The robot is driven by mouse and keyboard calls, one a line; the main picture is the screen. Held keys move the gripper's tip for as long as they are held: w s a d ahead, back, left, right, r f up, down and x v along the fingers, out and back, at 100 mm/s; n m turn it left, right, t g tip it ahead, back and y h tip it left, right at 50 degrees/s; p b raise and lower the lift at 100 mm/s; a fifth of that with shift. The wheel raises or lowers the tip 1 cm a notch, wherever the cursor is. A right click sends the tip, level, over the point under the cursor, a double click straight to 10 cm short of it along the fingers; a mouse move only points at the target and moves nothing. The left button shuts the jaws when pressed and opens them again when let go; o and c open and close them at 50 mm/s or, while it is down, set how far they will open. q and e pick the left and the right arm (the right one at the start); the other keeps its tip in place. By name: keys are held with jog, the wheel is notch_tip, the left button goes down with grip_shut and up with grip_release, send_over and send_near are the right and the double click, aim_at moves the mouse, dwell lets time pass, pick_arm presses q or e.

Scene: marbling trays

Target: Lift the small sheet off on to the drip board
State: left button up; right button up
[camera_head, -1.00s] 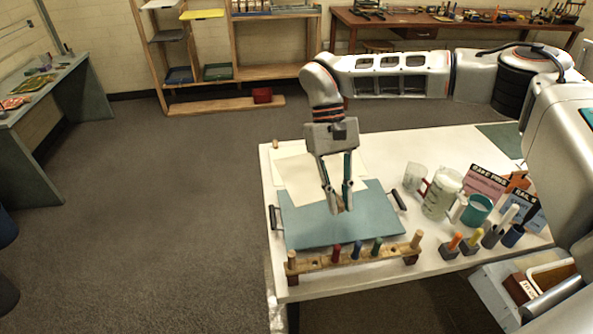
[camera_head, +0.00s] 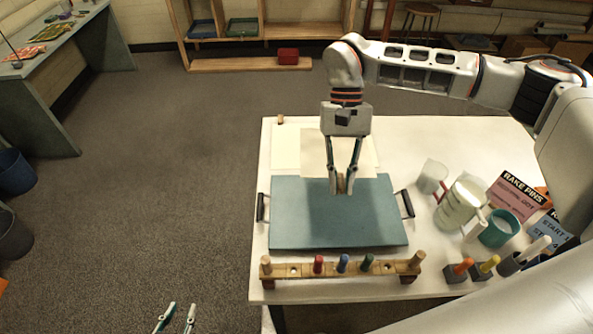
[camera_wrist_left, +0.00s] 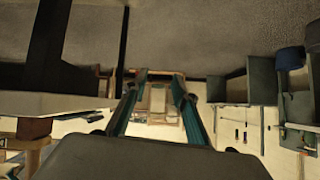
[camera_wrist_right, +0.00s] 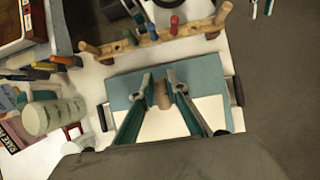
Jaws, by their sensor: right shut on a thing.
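The small cream sheet (camera_head: 312,157) lies across and beyond the far edge of the teal tray (camera_head: 290,225). It also shows pale in the right wrist view (camera_wrist_right: 207,112). My right gripper (camera_head: 342,188) points down above the tray's far part. Its fingers are shut on a short brown cylinder (camera_wrist_right: 162,95) at the sheet's near edge. The fingers hide part of the sheet. A pale flat board or sheet (camera_head: 285,152) lies behind it; I cannot tell whether it is the drip board. My left gripper (camera_head: 181,306) is open and empty, low in front of the table.
A wooden rack (camera_head: 293,269) with coloured pegs stands along the tray's near side. A clear cup (camera_head: 432,176), a jug (camera_head: 459,205), a teal mug (camera_head: 499,228) and a pink card (camera_head: 517,194) crowd the right. The table's far right is clear.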

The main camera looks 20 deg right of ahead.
pick_arm(q)
jog(key=o, duration=0.4)
jog(key=shift+w+d+r+t+b, duration=0.1)
jog(key=shift+w+d+t+b, duration=0.2)
jog(key=shift+w+d+b, duration=0.25)
jog(key=shift+c, duration=0.2)
pick_arm(e)
notch_tip(320, 180, down, 6)
jog(key=r+m+t+y, duration=0.1)
jog(key=m+y, duration=0.1)
jog(key=m, duration=0.3)
jog(key=m+t+y+b, duration=0.15)
jog(key=m+t, duration=0.45)
jog(key=m, duration=0.7)
send_over(283, 208)
jog(key=d, duration=0.2)
pick_arm(q)
jog(key=shift+d+f+h, duration=0.3)
jog(key=shift+f, duration=0.2)
pick_arm(e)
jog(key=shift+s+a+f, duration=0.15)
jog(key=shift+f, duration=0.25)
pick_arm(q)
jog(key=shift+s+f+b, duration=0.1)
jog(key=shift+f+b, duration=0.2)
jog(key=shift+b, duration=0.05)
